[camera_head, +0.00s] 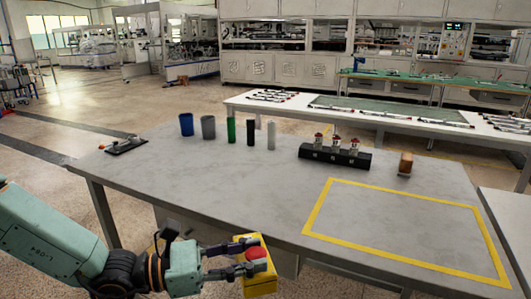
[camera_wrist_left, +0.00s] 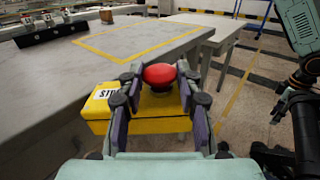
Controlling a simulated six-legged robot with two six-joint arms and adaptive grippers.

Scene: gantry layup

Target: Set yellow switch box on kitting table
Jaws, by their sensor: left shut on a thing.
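The yellow switch box (camera_head: 261,283) has a red round button on top and a label with partly hidden lettering. It also shows in the left wrist view (camera_wrist_left: 152,126). My left gripper (camera_head: 256,261) is shut on it, with the fingers on either side of the red button (camera_wrist_left: 159,75). The box is held in the air just off the near edge of the grey kitting table (camera_head: 230,185). The table's top has a yellow taped rectangle (camera_head: 333,180) on its right part. My right gripper is not in view; an arm link of mine shows at the right of the left wrist view.
Blue (camera_head: 186,124), grey (camera_head: 208,128), green (camera_head: 231,130), black and white cylinders stand along the table's back. A black holder (camera_head: 335,154), a brown block (camera_head: 405,163) and a dark tray (camera_head: 126,146) also stand there. The taped rectangle and the table's near middle are clear.

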